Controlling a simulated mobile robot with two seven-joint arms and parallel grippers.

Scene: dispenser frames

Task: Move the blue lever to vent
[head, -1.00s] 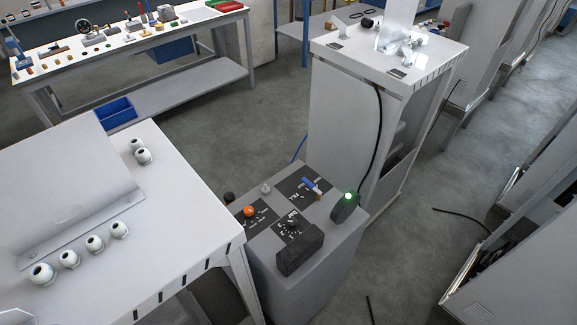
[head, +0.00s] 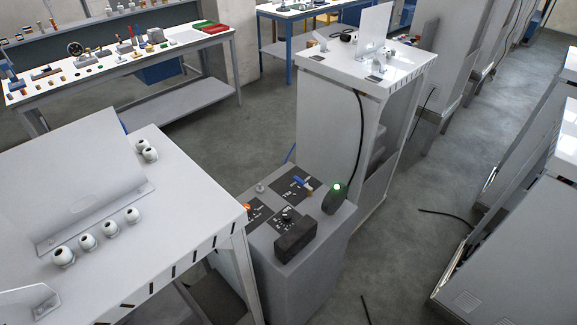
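The blue lever (head: 303,183) is on a black plate (head: 293,188) on top of a grey cabinet (head: 318,251) in the middle of the head view. The plate carries white lettering, too small to read clearly. The lever lies nearly along the plate's right side, with a pale tip at its lower right end. I cannot tell which mark it points to. Neither of my grippers is in view.
The cabinet also carries an orange knob (head: 246,206), a black dial block (head: 295,236) and a dark unit with a lit green lamp (head: 336,193). A white table (head: 190,205) stands close on the left. A tall white stand (head: 330,130) rises behind. Cables lie on the floor at right.

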